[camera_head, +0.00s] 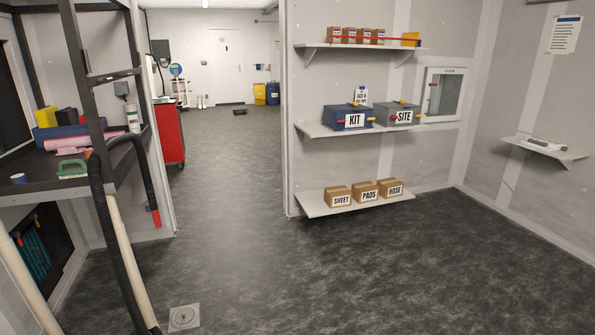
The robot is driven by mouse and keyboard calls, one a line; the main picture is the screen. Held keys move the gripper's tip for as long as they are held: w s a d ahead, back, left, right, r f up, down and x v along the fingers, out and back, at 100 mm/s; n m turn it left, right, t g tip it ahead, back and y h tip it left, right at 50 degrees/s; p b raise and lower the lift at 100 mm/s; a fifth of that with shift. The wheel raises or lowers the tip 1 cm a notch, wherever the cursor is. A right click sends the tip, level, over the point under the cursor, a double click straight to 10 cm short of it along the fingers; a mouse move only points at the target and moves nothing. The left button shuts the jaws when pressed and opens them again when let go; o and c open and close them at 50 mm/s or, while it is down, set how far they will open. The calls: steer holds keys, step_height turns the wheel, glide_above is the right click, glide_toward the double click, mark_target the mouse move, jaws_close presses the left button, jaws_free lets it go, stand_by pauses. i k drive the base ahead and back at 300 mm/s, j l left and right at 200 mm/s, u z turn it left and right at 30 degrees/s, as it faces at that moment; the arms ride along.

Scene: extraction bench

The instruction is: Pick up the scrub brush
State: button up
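A green object with a paler underside that looks like the scrub brush (72,168) lies near the front edge of the dark bench top (40,184) at the left of the head view. A black hose passes close to its right side. It is small in the picture, so its bristles are hard to make out. My gripper is not in view.
Pink rolls (88,143), a white bottle (132,118), a blue cup (18,178) and blue and yellow items share the bench. Black hoses (104,215) and a dark upright (85,80) stand at its front. Wall shelves (318,131) hold boxes. The middle floor is clear.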

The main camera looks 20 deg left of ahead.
mark_target(63, 173)
steer(key=i+j+u, duration=0.15)
steer(key=i+u, duration=0.3)
steer(key=i, duration=0.4)
steer(key=i+l+u, duration=0.1)
steer(key=i+u, duration=0.4)
steer(key=i, duration=0.3)
steer(key=i+u, duration=0.45)
steer(key=i+l+u, duration=0.1)
steer(key=i+u, duration=0.3)
steer(key=i+l+u, duration=0.3)
steer(key=i+u, duration=0.15)
steer(key=i+l+u, duration=0.45)
